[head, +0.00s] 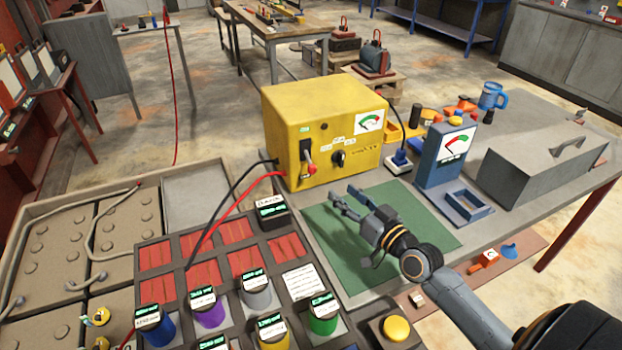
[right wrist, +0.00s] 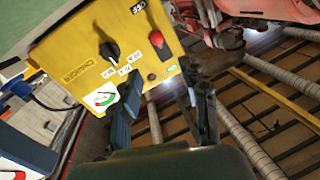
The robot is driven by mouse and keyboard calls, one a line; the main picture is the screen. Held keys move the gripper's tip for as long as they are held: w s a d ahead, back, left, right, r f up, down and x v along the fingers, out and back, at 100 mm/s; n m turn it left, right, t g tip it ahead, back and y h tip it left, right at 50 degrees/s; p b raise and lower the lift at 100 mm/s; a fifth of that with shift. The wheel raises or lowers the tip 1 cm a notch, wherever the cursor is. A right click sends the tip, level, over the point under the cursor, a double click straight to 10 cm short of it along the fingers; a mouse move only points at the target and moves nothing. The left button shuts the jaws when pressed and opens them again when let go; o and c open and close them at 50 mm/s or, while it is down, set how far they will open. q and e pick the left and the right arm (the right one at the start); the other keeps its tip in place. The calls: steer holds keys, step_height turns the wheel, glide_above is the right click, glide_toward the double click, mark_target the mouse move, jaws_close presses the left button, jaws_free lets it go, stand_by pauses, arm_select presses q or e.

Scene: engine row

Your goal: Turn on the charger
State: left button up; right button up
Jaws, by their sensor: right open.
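The charger is a yellow box (head: 292,115) on the workbench. Its front carries a switch lever with a red knob (head: 311,169), the knob at the lower end in the head view. Right of it are a black rotary knob (head: 338,158) and a gauge (head: 369,121). My right gripper (head: 343,198) is open and empty, in front of the charger over a green mat (head: 405,225). In the right wrist view the charger (right wrist: 75,45) shows turned over, its red knob (right wrist: 157,40) beyond the gap between my fingers (right wrist: 168,88). I see no contact. My left gripper is out of view.
Red and black cables run from the charger's left side to a compartmented rack (head: 165,240) with colored cylinders. A blue meter stand (head: 442,155) and a grey toolbox (head: 535,165) stand to the right. A yellow button (head: 396,328) is at the front. The green mat is clear.

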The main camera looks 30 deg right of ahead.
mark_target(315, 172)
steer(key=w, duration=0.4)
steer(key=w+a+f, duration=0.1)
steer(key=w, duration=0.4)
steer(key=w+a, duration=0.1)
steer(key=w, duration=0.3)
steer(key=shift+w+f+p, duration=0.15)
steer(key=shift+w+p, duration=0.2)
steer(key=shift+w, duration=0.05)
jaws_close()
